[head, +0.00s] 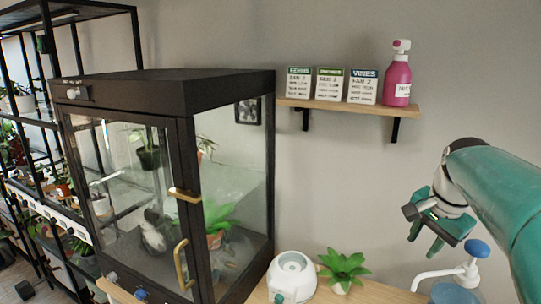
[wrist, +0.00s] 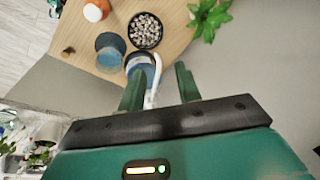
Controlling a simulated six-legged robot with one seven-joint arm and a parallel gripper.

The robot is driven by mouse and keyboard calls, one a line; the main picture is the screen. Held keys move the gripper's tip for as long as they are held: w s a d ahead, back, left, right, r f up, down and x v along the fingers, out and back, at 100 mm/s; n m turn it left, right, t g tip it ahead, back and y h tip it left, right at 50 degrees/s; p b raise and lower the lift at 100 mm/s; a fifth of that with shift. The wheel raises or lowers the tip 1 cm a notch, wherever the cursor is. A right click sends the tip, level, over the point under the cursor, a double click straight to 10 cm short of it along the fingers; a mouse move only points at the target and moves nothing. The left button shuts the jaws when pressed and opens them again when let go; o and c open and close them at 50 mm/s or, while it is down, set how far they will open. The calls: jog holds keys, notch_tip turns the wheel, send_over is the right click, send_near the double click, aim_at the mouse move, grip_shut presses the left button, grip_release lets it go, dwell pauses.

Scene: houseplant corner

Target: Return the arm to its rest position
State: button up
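My green arm reaches in from the right side of the head view. My gripper (head: 427,238) hangs in the air at the right, in front of the bare wall and above a blue-topped pump bottle (head: 478,249). In the wrist view my gripper (wrist: 160,84) has its two green fingers apart. The bottle's white spout (wrist: 153,85) shows between them, and it appears to be beyond the fingers rather than held. Nothing is held.
A glass cabinet (head: 190,78) with plants stands at left, beside a black shelf rack (head: 140,50). A wall shelf (head: 350,107) holds cards and a pink spray bottle (head: 397,80). A white round device (head: 292,277), a plant (head: 343,268) and a pebble bowl (wrist: 145,31) are on the wooden table.

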jog(key=s+a+f+n+t, duration=0.1)
jog(key=s+a+f+n, duration=0.3)
jog(key=a, duration=0.5)
jog(key=s+a+f+n+t, duration=0.1)
jog(key=s+a+f+n, duration=0.3)
jog(key=s+a+n, duration=0.4)
jog(key=s+a, duration=0.1)
jog(key=s, duration=0.2)
jog(key=shift+s+a+f+n, duration=0.15)
jog(key=shift+s+f+n, duration=0.1)
jog(key=shift+n, duration=0.15)
